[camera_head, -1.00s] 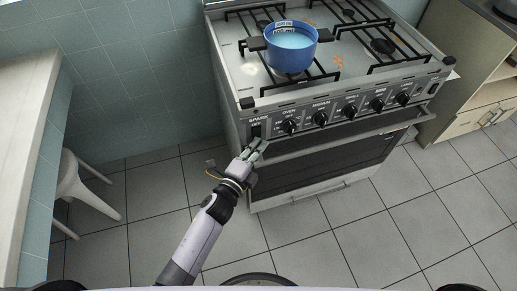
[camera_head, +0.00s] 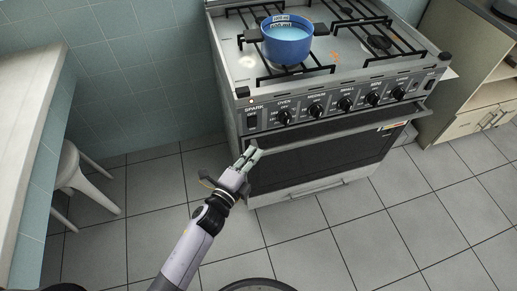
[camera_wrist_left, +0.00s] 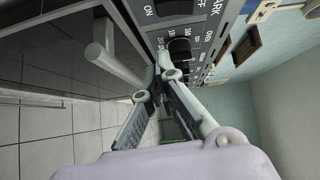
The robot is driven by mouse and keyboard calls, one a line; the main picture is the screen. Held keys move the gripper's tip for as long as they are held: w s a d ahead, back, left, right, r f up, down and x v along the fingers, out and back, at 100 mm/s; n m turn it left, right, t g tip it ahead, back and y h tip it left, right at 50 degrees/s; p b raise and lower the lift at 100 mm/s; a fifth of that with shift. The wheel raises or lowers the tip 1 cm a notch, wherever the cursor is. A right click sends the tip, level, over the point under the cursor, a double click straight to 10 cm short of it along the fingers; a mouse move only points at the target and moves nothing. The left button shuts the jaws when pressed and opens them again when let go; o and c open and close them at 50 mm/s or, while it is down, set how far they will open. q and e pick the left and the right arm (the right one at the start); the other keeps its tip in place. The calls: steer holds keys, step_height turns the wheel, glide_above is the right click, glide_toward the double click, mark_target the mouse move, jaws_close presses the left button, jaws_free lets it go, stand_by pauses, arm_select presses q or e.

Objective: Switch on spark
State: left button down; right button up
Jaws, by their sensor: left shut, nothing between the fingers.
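The spark switch (camera_head: 251,121) is a dark rocker at the left end of the stove's control panel, under the SPARK label. In the left wrist view part of the switch (camera_wrist_left: 176,7) shows at the top edge, with ON printed beside it. I cannot tell which way it is pressed. My left gripper (camera_head: 255,154) is in front of the stove, below the switch and apart from it. Its fingers are shut and empty. They also show in the left wrist view (camera_wrist_left: 160,79), near the oven knob (camera_wrist_left: 180,49). My right gripper is not in view.
The stove's oven handle (camera_head: 340,131) runs across the front below several knobs. A blue pot (camera_head: 288,45) with liquid stands on a left burner. A white stool (camera_head: 75,180) is at the left, by a counter (camera_head: 28,95). The tiled floor before the stove is open.

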arm_select(q)
steer(key=v, duration=0.7)
steer(key=shift+a+f+b, duration=0.15)
steer(key=shift+f+b, duration=0.15)
steer(key=shift+f, duration=0.2)
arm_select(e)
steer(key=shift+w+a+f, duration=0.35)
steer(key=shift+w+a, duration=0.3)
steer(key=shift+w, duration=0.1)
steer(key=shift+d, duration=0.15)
